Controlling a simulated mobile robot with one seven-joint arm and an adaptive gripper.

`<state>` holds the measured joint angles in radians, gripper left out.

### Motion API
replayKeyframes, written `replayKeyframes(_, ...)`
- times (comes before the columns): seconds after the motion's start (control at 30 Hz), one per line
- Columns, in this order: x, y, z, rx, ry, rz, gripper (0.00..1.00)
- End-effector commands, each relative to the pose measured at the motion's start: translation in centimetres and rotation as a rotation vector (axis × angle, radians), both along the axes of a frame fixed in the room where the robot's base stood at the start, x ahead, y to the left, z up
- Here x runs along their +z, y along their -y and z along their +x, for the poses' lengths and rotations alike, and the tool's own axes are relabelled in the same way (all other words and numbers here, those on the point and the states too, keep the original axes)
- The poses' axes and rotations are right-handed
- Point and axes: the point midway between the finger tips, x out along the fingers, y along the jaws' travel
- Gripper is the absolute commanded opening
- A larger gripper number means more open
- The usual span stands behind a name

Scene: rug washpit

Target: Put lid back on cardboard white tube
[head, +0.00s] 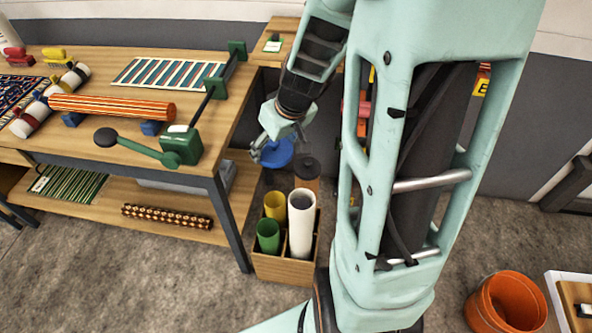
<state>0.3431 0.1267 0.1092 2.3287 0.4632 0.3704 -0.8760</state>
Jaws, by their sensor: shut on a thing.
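The white cardboard tube (300,228) stands upright in a divided wooden box on the floor. Its top end is uncovered and looks hollow and grey inside. My gripper (268,149) is above and behind the box, a little left of the white tube. It is shut on a blue round thing, which looks like the lid (279,155). The lid is apart from the white tube and higher in the picture. The fingers are small here, and their exact contact with the lid is hard to make out.
The wooden box (283,269) also holds a yellow tube (275,205), a green tube (268,235) and a brown tube with a dark top (306,170). A workbench (228,110) stands close on the left. An orange bucket (507,302) is at lower right.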

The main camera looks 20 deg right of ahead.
Motion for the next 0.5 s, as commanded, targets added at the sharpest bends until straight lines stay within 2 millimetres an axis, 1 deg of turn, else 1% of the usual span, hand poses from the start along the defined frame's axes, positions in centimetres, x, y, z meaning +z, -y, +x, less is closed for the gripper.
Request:
replayKeyframes(0.03, -2.7, 0.8, -0.1, 0.023, -0.001, 0.002, 0.52)
replayKeyframes(0.1, -4.6, 1.7, -0.3, 0.077, 0.0, 0.002, 0.52)
replayKeyframes(0.4, -12.1, 5.1, -0.8, 0.316, 0.001, 0.001, 0.52)
replayKeyframes(0.5, -14.1, 6.0, -0.8, 0.393, 0.001, 0.0, 0.52)
